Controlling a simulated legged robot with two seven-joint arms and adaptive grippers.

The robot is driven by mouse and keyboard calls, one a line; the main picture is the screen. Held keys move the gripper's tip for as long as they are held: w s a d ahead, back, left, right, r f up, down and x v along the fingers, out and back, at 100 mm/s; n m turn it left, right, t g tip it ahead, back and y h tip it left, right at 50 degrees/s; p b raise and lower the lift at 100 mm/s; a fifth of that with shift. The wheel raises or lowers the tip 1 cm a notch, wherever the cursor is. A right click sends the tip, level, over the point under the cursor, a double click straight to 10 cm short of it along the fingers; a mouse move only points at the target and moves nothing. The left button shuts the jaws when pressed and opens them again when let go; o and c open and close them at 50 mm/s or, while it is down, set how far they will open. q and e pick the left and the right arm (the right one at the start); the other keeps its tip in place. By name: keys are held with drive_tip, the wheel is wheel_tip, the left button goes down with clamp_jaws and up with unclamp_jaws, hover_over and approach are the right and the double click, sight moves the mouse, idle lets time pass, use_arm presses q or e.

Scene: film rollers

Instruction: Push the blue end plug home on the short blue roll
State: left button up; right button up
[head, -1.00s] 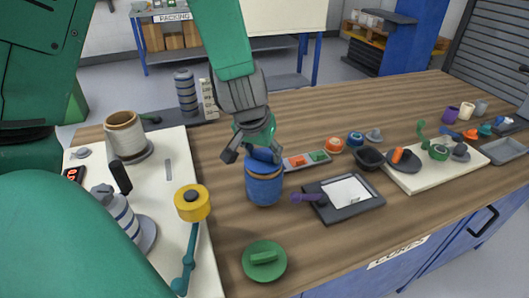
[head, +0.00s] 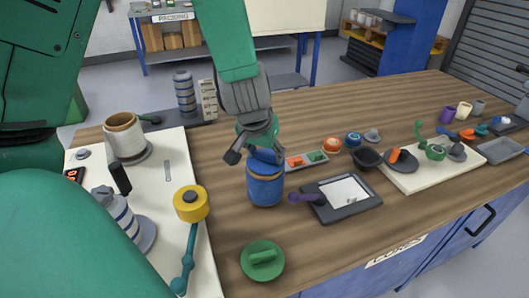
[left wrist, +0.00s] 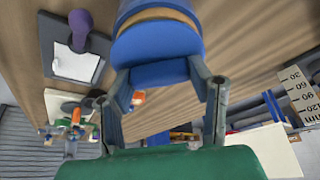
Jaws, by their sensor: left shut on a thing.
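The short blue roll (head: 265,188) stands upright on the wooden bench, with a tan band near its top. The blue end plug (head: 266,157) is at the top of the roll, partly hidden by my fingers. My left gripper (head: 258,153) points down from above and is shut on the plug. In the left wrist view, the fingers (left wrist: 160,75) are on either side of the plug's raised grip. There the plug's disc (left wrist: 158,42) is against the roll, and the tan band (left wrist: 155,16) shows between plug and blue film. My right gripper is not in view.
A green lidded disc (head: 262,260) lies in front of the roll. A dark tray with white paper (head: 343,197) is close on its right, and a small grey tray (head: 306,160) is behind. A white board (head: 177,215) with a yellow-headed tool (head: 191,203) is left.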

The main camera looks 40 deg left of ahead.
use_arm(q)
drive_tip(key=shift+d, duration=0.75)
drive_tip(key=shift+a+f, duration=0.35)
drive_tip(key=shift+a, duration=0.35)
drive_tip(key=shift+d+r, duration=0.15)
drive_tip(key=shift+d, duration=0.3)
drive_tip(key=o, duration=1.4)
drive_tip(key=shift+a, duration=0.15)
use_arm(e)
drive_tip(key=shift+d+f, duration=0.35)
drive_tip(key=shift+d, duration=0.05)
use_arm(q)
drive_tip(key=o, duration=0.6)
drive_tip(key=shift+a, duration=0.15)
drive_tip(key=shift+c, duration=0.2)
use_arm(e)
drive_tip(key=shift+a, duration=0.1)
use_arm(q)
drive_tip(key=shift+d, duration=0.25)
